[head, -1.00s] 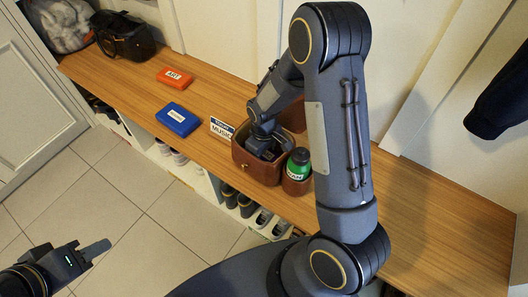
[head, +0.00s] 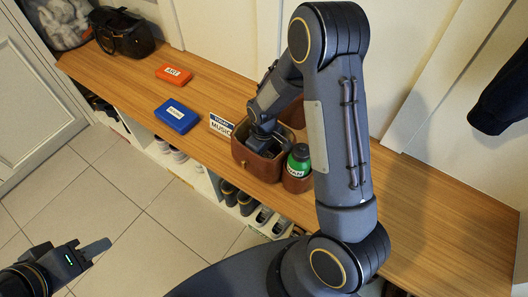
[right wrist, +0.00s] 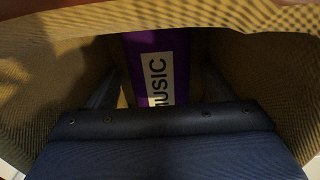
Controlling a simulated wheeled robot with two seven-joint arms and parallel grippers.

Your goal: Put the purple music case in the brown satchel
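The brown satchel (head: 252,166) stands open on the wooden bench, its flap up at the back, partly behind my right arm. My right gripper (head: 263,142) points down into the satchel, its fingertips hidden in the head view. In the right wrist view the purple music case (right wrist: 157,50), with a white MUSIC label, is inside the satchel's woven-looking lining. The right gripper's fingers (right wrist: 162,72) stand on either side of it, spread apart, with a gap clearest at the right. My left gripper (head: 97,249) is over the floor at lower left, away from the bench; its finger gap does not show.
A green bottle (head: 299,160) sits in the satchel's side pocket. A MUSIC sign (head: 221,126), a blue case (head: 177,117) and an orange ART case (head: 174,74) are on the bench (head: 420,215). A black bag (head: 122,33) is at the far left. Shoes fill cubbies below.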

